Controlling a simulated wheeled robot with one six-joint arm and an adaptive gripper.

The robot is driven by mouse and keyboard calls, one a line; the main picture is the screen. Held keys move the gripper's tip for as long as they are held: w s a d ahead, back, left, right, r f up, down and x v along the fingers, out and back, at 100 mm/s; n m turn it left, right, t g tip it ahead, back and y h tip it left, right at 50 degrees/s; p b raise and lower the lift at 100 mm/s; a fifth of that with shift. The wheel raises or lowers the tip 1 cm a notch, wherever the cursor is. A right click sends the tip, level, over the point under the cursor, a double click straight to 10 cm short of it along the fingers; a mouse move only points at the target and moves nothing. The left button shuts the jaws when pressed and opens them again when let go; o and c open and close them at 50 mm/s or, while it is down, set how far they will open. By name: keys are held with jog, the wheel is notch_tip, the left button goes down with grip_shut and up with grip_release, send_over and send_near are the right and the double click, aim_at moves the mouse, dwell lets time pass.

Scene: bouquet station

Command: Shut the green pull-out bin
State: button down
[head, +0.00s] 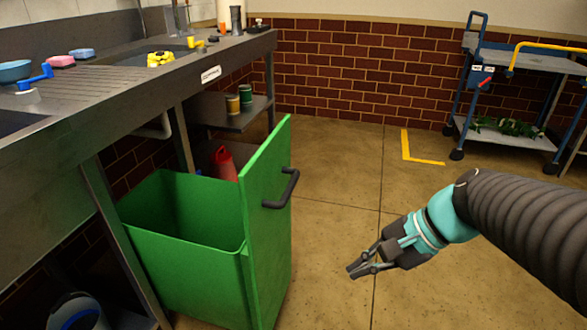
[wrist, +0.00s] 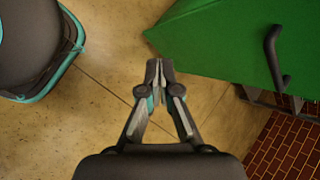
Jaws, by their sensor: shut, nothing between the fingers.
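The green pull-out bin (head: 185,245) stands pulled out from under the metal counter, and its open top shows. Its tall green front panel (head: 267,235) faces right and carries a dark bar handle (head: 283,189). The panel also shows at the upper right of the wrist view (wrist: 235,42), with the handle (wrist: 274,58) at its right. My gripper (head: 354,271) is shut and empty, to the right of the panel and apart from it, lower than the handle.
The metal counter (head: 120,90) runs along the left, with a shelf (head: 228,115) holding small cans beneath. A red bottle (head: 224,163) stands behind the bin. A blue trolley (head: 510,139) stands at the back right. The tan floor (head: 335,185) between is clear.

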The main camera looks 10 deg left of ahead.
jog(key=w+a+r+m+y, duration=0.2)
jog(key=w+a+m+y, duration=0.25)
jog(key=w, duration=0.35)
jog(key=m+t+y, duration=0.1)
jog(key=m+y, duration=0.5)
send_near(270, 176)
jog(key=a, duration=0.7)
jog(key=shift+w+a+r, duration=0.1)
jog(key=shift+w+r, duration=0.1)
